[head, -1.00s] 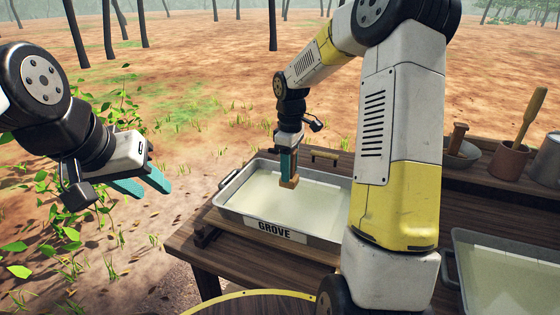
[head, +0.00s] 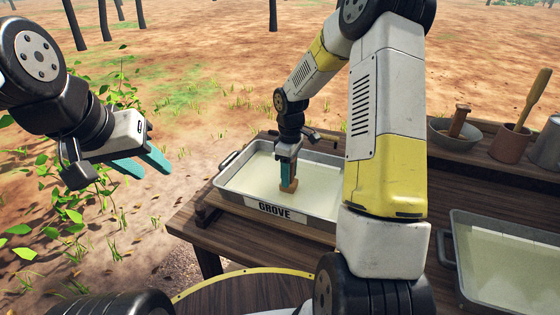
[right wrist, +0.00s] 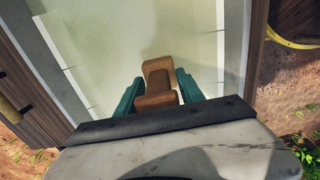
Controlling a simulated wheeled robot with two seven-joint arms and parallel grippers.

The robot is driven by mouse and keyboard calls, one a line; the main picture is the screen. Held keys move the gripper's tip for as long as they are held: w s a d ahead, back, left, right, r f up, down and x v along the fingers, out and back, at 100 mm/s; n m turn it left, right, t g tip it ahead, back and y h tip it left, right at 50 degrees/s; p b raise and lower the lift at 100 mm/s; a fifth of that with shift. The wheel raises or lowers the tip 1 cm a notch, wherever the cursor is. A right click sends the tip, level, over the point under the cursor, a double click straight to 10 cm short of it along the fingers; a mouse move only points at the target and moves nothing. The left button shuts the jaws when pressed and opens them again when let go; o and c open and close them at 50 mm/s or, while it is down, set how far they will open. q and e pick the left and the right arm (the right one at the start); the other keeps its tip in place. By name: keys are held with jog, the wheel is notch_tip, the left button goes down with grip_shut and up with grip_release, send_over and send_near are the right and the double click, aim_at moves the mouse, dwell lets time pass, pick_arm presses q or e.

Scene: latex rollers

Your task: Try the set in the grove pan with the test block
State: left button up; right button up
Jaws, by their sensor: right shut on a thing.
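The grove pan (head: 232,191) is a grey metal tray with a GROVE label on its front, holding a pale cream layer. It also shows in the right wrist view (right wrist: 232,60). My right gripper (head: 287,178) points down over the pan, shut on the brown wooden test block (head: 289,186). The block's lower end is at or just above the pale surface; I cannot tell if it touches. In the right wrist view the block (right wrist: 158,80) sits between the teal fingers. My left gripper (head: 143,166) is open and empty, off to the left over the ground.
A second pan (head: 510,262) of pale liquid stands at the right on the wooden bench (head: 450,175). A bowl (head: 452,135) with a wooden handle and a brown pot (head: 509,144) stand at the back right. Leafy plants grow at the left.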

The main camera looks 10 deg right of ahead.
jog(key=shift+f, duration=0.65)
dwell(0.9)
jog(key=shift+r, duration=5.05)
